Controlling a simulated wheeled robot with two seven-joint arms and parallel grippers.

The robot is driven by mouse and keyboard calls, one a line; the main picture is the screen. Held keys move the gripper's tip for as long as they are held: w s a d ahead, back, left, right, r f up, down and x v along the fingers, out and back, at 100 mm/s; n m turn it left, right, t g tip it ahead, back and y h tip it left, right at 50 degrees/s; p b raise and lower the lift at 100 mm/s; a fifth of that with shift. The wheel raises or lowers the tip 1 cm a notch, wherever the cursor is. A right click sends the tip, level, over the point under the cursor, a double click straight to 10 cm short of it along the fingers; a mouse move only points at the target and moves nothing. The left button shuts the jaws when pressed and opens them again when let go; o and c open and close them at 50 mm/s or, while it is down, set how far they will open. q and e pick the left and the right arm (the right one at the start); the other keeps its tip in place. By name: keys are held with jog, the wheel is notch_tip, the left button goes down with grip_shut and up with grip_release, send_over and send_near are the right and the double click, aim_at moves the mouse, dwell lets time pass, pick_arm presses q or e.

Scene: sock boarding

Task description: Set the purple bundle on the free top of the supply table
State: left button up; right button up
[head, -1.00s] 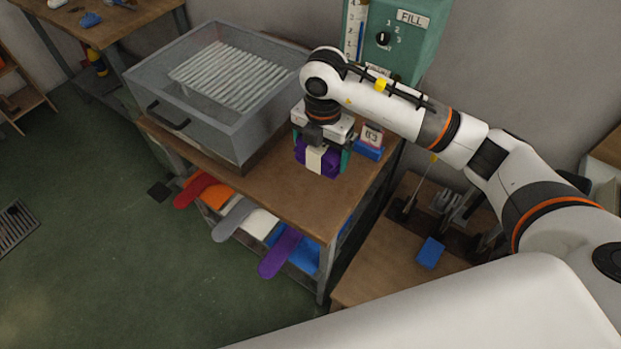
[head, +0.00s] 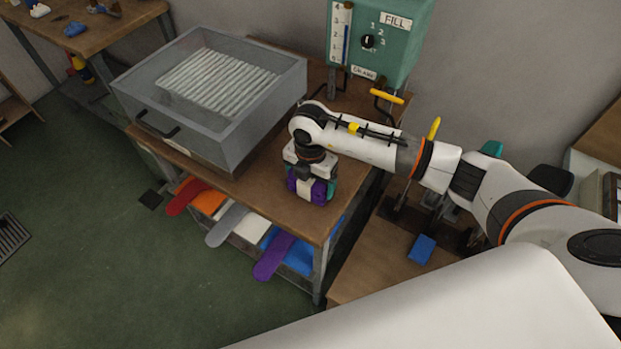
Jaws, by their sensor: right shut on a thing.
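The purple bundle (head: 320,192) has a pale band around its middle. My right gripper (head: 311,180) points down and is shut on it, with a teal finger at each side. The bundle is over the bare front right part of the wooden tabletop (head: 272,200), which I take as the supply table. It is very low over the wood, and I cannot tell if its underside touches. My left gripper is not in view.
A clear-walled grey box (head: 240,140) with a ribbed white insert fills the table's left side. A teal FILL unit (head: 385,40) stands at the back. Coloured sock-shaped boards, including a purple one (head: 272,258), stick out below the tabletop. A lower bench (head: 375,265) holds a blue block (head: 422,249).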

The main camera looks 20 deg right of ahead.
jog(key=shift+f, duration=0.15)
jog(key=o, duration=0.7)
jog(key=shift+o, duration=0.2)
jog(key=shift+r, duration=0.35)
notch_tip(320, 180, up, 12)
jog(key=shift+f+b, duration=0.15)
jog(key=shift+b, duration=0.6)
